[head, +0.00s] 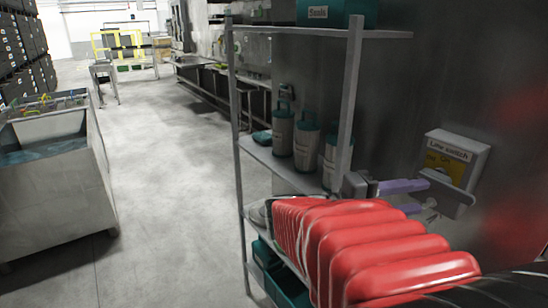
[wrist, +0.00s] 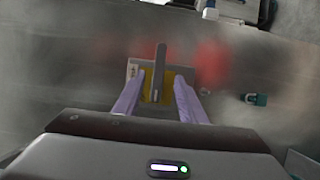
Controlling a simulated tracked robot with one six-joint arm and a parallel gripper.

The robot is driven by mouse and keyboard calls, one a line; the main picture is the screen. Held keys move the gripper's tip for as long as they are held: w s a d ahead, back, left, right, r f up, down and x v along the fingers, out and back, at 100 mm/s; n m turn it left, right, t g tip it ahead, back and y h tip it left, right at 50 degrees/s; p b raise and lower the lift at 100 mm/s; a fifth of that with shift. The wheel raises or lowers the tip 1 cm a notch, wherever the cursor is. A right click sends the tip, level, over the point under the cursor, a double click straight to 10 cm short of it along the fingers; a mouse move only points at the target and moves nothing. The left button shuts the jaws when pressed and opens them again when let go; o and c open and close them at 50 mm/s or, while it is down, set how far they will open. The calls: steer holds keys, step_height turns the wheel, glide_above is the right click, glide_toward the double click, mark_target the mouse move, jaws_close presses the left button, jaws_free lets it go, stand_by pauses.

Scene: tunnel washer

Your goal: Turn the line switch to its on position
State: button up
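The line switch (head: 457,150) is a pale box labelled "Line switch" with a yellow plate, on the dark wall at the right of the head view. Its grey bar handle (wrist: 160,62) stands lengthwise up the picture over the yellow plate (wrist: 148,82) in the wrist view. My gripper (head: 431,193) is in front of the box, its two lavender fingers apart. In the wrist view, my gripper (wrist: 158,80) has one finger on each side of the handle, with gaps showing. I cannot tell how deep the fingers reach along the handle.
A metal shelf rack (head: 240,150) with grey-and-teal canisters (head: 306,140) and teal bins stands close left of my arm. A steel tub (head: 55,185) is at the far left. The floor between them is clear. A small teal object (wrist: 256,99) shows right of the switch.

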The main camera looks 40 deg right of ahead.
mark_target(448, 193)
steer(key=shift+x, duration=5.15)
steer(key=shift+c, duration=0.7)
jaws_close()
steer(key=shift+d, duration=0.2)
steer(key=shift+s+a, duration=0.1)
steer(key=shift+a, duration=0.05)
